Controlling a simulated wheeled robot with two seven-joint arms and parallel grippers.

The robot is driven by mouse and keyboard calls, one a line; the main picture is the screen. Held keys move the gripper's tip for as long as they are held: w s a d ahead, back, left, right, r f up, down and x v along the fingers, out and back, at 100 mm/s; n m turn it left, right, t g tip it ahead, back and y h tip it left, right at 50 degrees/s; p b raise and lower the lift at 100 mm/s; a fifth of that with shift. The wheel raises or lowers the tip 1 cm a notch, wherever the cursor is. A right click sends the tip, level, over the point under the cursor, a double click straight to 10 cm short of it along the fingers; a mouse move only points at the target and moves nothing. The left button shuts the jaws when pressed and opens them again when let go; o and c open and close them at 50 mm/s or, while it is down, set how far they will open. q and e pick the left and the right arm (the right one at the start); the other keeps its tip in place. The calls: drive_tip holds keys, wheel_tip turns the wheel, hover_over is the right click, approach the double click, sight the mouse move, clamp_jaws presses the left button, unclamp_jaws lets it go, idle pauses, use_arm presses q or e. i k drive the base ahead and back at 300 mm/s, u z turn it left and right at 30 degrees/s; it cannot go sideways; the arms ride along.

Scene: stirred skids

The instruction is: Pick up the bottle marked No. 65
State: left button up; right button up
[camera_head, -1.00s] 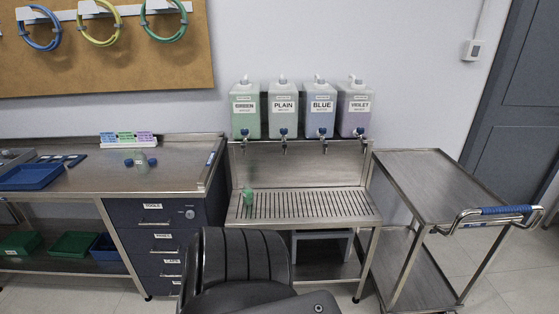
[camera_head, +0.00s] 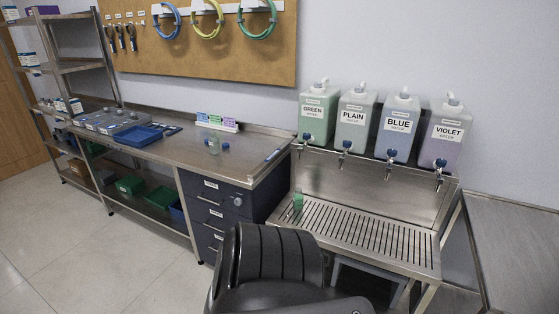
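A small clear bottle (camera_head: 213,144) stands on the steel counter (camera_head: 165,158), in front of a small colored card stand (camera_head: 216,122). A small blue item (camera_head: 225,146), perhaps a cap, is just right of it. A small green bottle (camera_head: 298,200) stands at the left end of the slotted drip tray (camera_head: 365,232). Any number on these bottles is too small to read, so I cannot tell which is No. 65. Neither of my grippers is in view.
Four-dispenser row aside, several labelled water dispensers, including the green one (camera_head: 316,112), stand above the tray. A blue tray (camera_head: 139,136) lies on the counter, with drawers (camera_head: 217,209) below. A steel trolley (camera_head: 515,240) is at right. Floor at lower left (camera_head: 100,255) is clear.

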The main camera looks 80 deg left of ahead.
sight(298, 197)
drive_tip(key=u, duration=0.85)
drive_tip(key=i, duration=0.75)
drive_tip(key=u, duration=0.85)
